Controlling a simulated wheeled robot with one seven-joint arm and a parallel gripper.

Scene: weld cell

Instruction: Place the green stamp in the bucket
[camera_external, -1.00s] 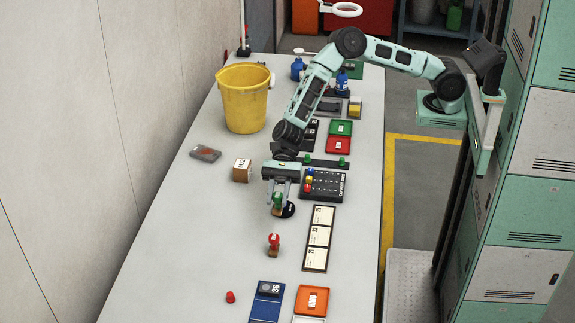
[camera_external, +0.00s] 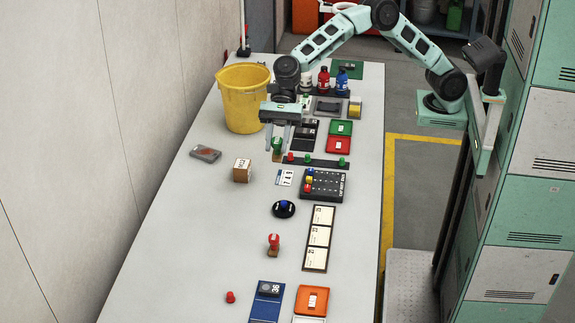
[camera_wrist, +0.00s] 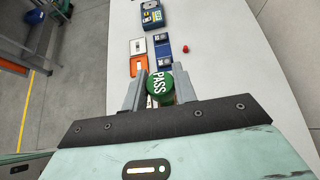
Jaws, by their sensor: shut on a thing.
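The green stamp (camera_external: 277,145) has a green head and a wooden-looking foot. My gripper (camera_external: 278,136) is shut on it and holds it upright, above the far middle of the table. In the wrist view, the stamp's round green top (camera_wrist: 160,84), marked PASS, sits between the two fingers (camera_wrist: 160,92). The yellow bucket (camera_external: 244,98) stands behind and to the left of the gripper, near the table's left edge. Its open top faces up, and its inside is mostly hidden. The stamp is outside the bucket, to its right.
A red stamp (camera_external: 273,244) stands nearer the front. Red and blue bottles stand behind the gripper. The table's left side is mostly clear.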

